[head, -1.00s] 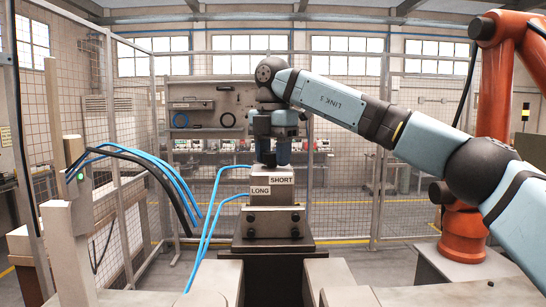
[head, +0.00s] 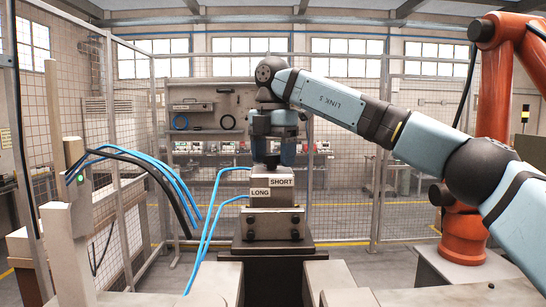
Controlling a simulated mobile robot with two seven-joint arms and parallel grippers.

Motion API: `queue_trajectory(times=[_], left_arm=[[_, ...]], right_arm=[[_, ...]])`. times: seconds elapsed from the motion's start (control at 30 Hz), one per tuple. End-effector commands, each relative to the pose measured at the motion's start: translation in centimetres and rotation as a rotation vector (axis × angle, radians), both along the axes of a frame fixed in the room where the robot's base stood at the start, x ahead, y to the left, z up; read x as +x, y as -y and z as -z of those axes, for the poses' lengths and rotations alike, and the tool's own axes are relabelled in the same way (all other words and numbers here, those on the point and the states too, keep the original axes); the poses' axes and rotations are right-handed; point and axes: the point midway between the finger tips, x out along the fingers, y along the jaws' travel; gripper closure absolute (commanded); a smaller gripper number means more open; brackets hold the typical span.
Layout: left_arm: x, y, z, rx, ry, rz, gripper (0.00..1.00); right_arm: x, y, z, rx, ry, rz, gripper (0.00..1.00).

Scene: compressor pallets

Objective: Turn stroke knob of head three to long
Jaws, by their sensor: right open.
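A grey metal head (head: 277,228) stands on a dark base in the middle of the head view. White labels on it read SHORT (head: 281,181) and LONG (head: 260,193). A small dark knob (head: 271,161) sits on its top. My right gripper (head: 272,158) points straight down above the head, with a blue finger on the right of the knob and the other side partly hidden. It is open, and I cannot tell whether it touches the knob. The number of this head does not show. My left gripper is not in view.
Blue hoses (head: 208,230) run up to the left side of the head. A post with a green light (head: 80,179) and black cables stands at the left. An orange robot arm (head: 464,236) stands at the right. A mesh fence (head: 345,190) closes off the back.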

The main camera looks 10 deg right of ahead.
Motion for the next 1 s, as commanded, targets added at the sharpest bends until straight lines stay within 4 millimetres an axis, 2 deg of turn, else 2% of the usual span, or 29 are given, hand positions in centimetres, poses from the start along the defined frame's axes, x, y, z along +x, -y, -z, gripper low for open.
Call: queue_trajectory(times=[0.13, 0.27, 0.43, 0.6, 0.77, 1.0], left_arm=[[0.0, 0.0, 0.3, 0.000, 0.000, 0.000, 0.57], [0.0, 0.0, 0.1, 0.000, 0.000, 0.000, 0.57], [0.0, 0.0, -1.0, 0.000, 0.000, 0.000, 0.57], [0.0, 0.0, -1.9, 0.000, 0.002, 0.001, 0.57], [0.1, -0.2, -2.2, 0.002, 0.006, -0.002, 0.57], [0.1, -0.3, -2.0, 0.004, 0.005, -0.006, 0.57]], right_arm=[[0.0, -0.1, -2.2, 0.001, 0.003, 0.001, 0.31], [-0.1, -0.1, -5.5, 0.000, 0.005, 0.002, 0.31], [-0.1, -0.1, -9.6, -0.002, 0.004, 0.003, 0.31], [0.0, -0.1, -12.3, -0.002, 0.001, 0.001, 0.31], [0.0, -0.1, -13.3, -0.001, 0.001, 0.001, 0.31], [0.0, 0.0, -13.4, 0.000, 0.000, 0.000, 0.31]])
